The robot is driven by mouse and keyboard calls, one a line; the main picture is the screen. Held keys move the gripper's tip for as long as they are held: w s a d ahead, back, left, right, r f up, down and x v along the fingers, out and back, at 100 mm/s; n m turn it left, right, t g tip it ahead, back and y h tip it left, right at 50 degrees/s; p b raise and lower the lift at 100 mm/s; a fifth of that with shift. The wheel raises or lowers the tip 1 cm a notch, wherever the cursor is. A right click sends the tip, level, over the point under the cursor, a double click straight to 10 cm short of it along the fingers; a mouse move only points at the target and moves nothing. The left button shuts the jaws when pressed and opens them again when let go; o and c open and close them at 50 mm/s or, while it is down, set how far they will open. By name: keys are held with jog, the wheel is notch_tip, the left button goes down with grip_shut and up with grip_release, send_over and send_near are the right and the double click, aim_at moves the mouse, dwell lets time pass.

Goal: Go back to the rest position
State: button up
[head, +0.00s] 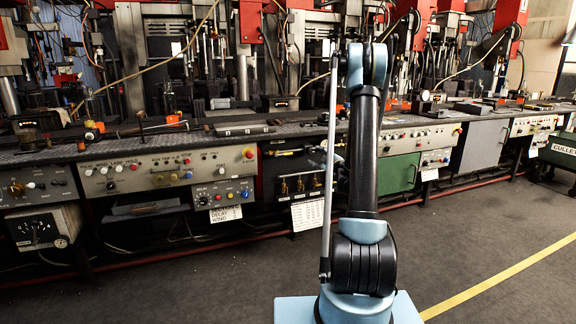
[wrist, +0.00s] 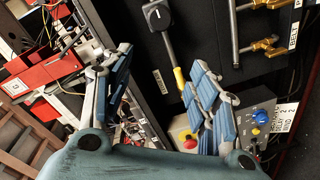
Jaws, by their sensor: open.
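My gripper (wrist: 162,68) is open in the wrist view, its two blue-and-grey fingers spread apart with nothing between them. The fingers point toward a dark machine panel with a black-knobbed switch (wrist: 157,14). In the head view my arm stands upright in the middle of the picture, and my gripper is mostly hidden behind it. No held thing shows in either view.
A long machine bench (head: 270,131) with control panels (head: 166,172) runs across the head view behind my arm. A green cullet bin (head: 556,150) stands at the far right. The grey floor (head: 440,240) in front is clear, with a yellow line (head: 500,277) on the right.

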jog(key=s+a+r+m+g, duration=0.2)
jog(key=s+a+g, duration=0.15)
jog(key=s, duration=0.45)
jog(key=s+a+r+m+g, duration=0.15)
jog(key=s+a, duration=0.25)
jog(key=s, duration=0.5)
jog(key=s+a+r+m+g, duration=0.1)
jog(key=s+a+r+g, duration=0.15)
jog(key=s, duration=0.55)
jog(key=s+d+f+m+g+h, duration=0.2)
jog(key=s+f+m, duration=0.1)
jog(key=s, duration=0.7)
jog(key=s+d+f+m+g+h, duration=0.2)
jog(key=s+d+f+m, duration=0.1)
jog(key=s, duration=0.8)
jog(key=s+d+f+m+g+h, duration=0.2)
jog(key=s+d+f+m, duration=0.1)
jog(key=s, duration=0.8)
jog(key=shift+f+m+h, duration=0.3)
jog(key=shift+f+m, duration=0.35)
jog(key=shift+m, duration=0.3)
jog(key=shift+s+d+g, duration=0.1)
jog(key=shift+g, duration=0.15)
jog(key=shift+w+f, duration=0.2)
jog(key=shift+w, duration=0.25)
